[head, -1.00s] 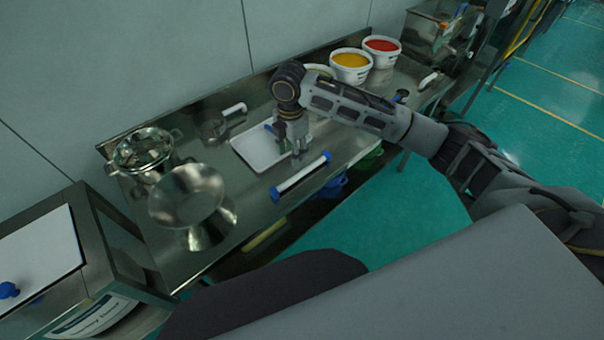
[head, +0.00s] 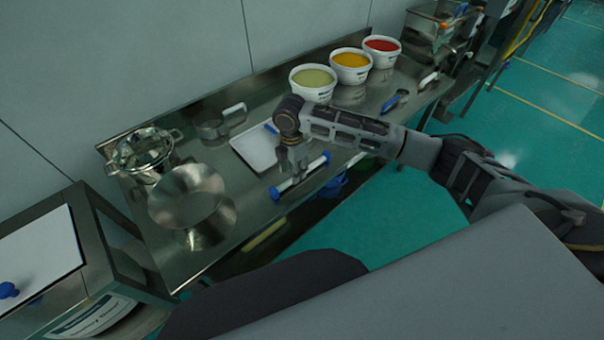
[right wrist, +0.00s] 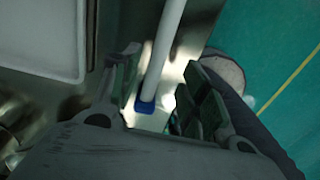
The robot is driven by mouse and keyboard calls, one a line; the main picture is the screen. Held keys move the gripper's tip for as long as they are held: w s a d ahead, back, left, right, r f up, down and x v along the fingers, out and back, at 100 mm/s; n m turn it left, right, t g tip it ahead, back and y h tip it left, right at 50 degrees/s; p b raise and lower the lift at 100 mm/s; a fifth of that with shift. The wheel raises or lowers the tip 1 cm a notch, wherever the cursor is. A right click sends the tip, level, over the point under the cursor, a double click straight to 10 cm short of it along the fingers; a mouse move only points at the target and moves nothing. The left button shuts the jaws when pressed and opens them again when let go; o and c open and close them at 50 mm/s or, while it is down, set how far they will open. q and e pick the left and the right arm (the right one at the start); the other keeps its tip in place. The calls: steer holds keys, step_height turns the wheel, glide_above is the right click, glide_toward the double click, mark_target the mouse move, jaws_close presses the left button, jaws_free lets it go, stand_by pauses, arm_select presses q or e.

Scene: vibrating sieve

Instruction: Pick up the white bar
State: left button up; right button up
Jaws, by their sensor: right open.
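The white bar with blue ends (head: 285,187) lies near the front edge of the steel table in the head view. In the right wrist view the white bar (right wrist: 165,50) runs between the two open fingers of the right gripper (right wrist: 160,95), with one blue end (right wrist: 145,107) showing. I cannot tell from these views whether the fingers touch it. My left gripper is not in view.
A white tray (head: 254,152) lies just behind the bar. A steel bowl (head: 185,195) and a steel pot (head: 143,152) stand at left. Tubs of green (head: 313,82), yellow (head: 351,66) and red (head: 381,50) material stand at the back right. The steel table (head: 250,205) ends just in front of the bar.

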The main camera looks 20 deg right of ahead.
steer(key=shift+w+f, duration=0.2)
steer(key=shift+f, duration=2.4)
jaws_close()
steer(key=shift+r, duration=0.15)
step_height(320, 180, up, 10)
steer(key=shift+f, duration=0.1)
